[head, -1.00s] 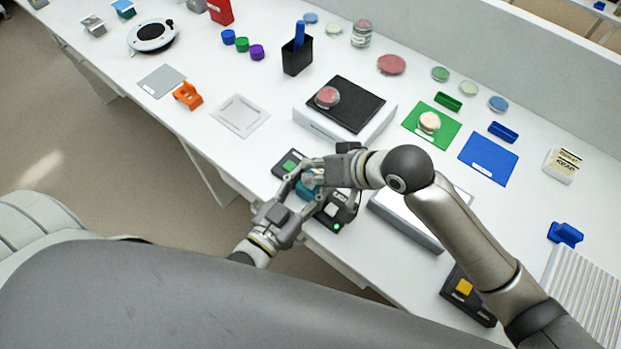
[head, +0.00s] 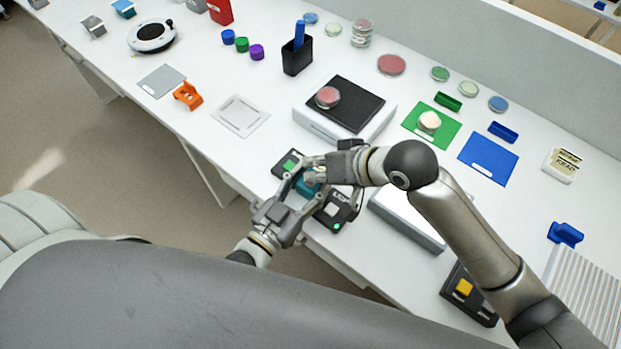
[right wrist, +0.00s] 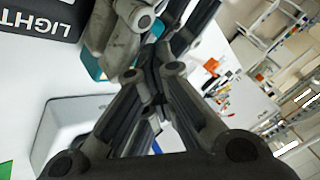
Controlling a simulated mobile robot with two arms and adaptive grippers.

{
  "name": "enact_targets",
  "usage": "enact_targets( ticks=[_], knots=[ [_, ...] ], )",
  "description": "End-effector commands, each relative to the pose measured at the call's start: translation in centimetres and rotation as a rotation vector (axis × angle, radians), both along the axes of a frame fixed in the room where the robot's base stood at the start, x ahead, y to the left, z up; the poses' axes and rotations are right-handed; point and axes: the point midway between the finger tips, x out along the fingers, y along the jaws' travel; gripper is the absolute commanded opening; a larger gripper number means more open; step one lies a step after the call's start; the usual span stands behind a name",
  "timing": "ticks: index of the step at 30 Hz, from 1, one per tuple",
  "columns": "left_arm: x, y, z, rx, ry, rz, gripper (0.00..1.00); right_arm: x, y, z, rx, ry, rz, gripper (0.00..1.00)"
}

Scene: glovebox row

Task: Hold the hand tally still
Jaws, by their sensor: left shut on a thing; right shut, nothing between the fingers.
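The hand tally appears as a small teal body (head: 308,189), held over the dark device near the table's front edge; much of it is hidden by fingers. It also shows as a teal patch in the right wrist view (right wrist: 93,66). My left gripper (head: 299,187) comes from the front and is shut on it. My right gripper (head: 311,172) comes from the right, shut and empty, with its fingertips close over the tally. I cannot tell whether they touch it.
Beneath the hands is a black device (head: 334,222) with green lights. A white box with a black top (head: 345,97) carries a pink dish (head: 327,97). A grey-white box (head: 408,222) lies under my right arm. Free table lies left, around the white square frame (head: 240,115).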

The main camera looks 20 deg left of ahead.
Motion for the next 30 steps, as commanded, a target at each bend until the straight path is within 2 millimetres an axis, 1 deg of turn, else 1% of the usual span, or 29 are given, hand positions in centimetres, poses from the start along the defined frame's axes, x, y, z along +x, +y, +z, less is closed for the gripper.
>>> enact_targets(
  ticks=[11, 24, 30],
  knots=[
    [-0.1, 0.0, -0.2, 0.002, 0.006, 0.000, 0.20, 0.1, 0.1, 0.6, 0.006, -0.004, 0.000, 0.00],
    [-0.1, 0.0, -0.3, 0.002, 0.008, -0.001, 0.20, 0.1, 0.2, 4.9, 0.010, -0.007, 0.001, 0.00],
    [-0.1, 0.0, -0.3, 0.002, 0.008, -0.001, 0.20, 0.0, 0.2, 5.5, 0.008, -0.005, 0.002, 0.00]
  ],
)
